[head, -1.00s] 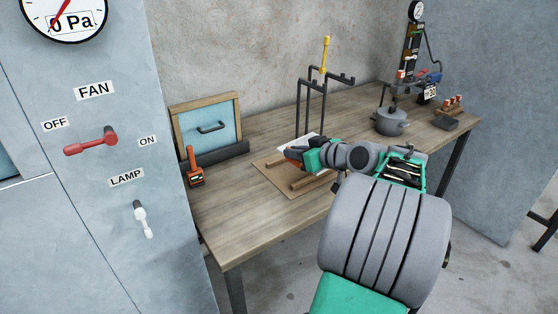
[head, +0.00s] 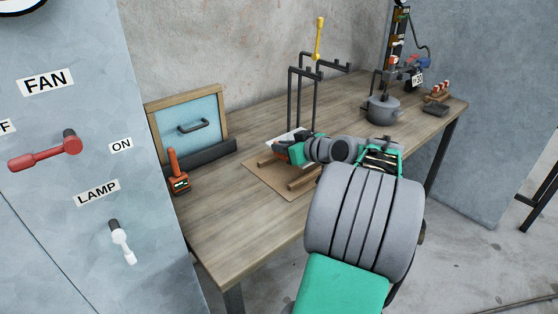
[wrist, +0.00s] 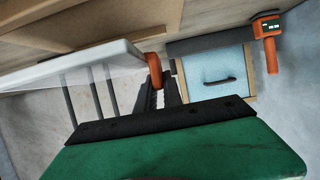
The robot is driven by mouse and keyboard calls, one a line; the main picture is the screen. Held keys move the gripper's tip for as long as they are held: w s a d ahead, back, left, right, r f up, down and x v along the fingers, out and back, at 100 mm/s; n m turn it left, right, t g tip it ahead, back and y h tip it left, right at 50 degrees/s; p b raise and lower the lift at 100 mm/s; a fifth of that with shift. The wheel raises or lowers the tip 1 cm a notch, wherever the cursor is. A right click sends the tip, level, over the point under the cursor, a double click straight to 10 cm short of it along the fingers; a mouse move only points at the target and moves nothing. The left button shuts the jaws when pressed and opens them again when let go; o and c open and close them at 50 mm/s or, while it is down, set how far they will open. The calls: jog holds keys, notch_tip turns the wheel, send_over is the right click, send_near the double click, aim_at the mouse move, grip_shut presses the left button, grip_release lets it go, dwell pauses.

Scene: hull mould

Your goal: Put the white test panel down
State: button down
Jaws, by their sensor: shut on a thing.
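The white test panel (wrist: 70,70) shows as a pale slab on the left of the wrist view. In the head view only a white part (head: 298,135) shows behind my gripper (head: 284,150). My gripper also shows in the wrist view (wrist: 156,82), its dark fingers shut on an orange grip at the panel's edge. The gripper is over the brown board (head: 268,180), which has wooden strips on it. The panel's far side is hidden, and I cannot tell whether it touches the strips.
A black rod stand (head: 292,100) rises just behind my gripper. A blue framed panel with a handle (head: 190,112) and an orange tool (head: 178,172) are at the left. A grey pot (head: 382,109) stands to the right. The table's front left (head: 225,225) is clear.

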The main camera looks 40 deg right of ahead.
jog(key=shift+w+a+f, duration=0.2)
jog(key=shift+w+f, duration=0.1)
jog(key=shift+f, duration=0.05)
jog(key=f, duration=0.3)
jog(key=shift+w+a+f, duration=0.2)
jog(key=shift+w+f, duration=0.1)
jog(key=shift+f, duration=0.05)
jog(key=shift+f+b, duration=0.3)
jog(key=shift+b, duration=0.05)
jog(key=c, duration=1.5)
grip_release()
jog(key=shift+r, duration=0.2)
jog(key=v, duration=1.2)
jog(key=shift+s+f, duration=0.1)
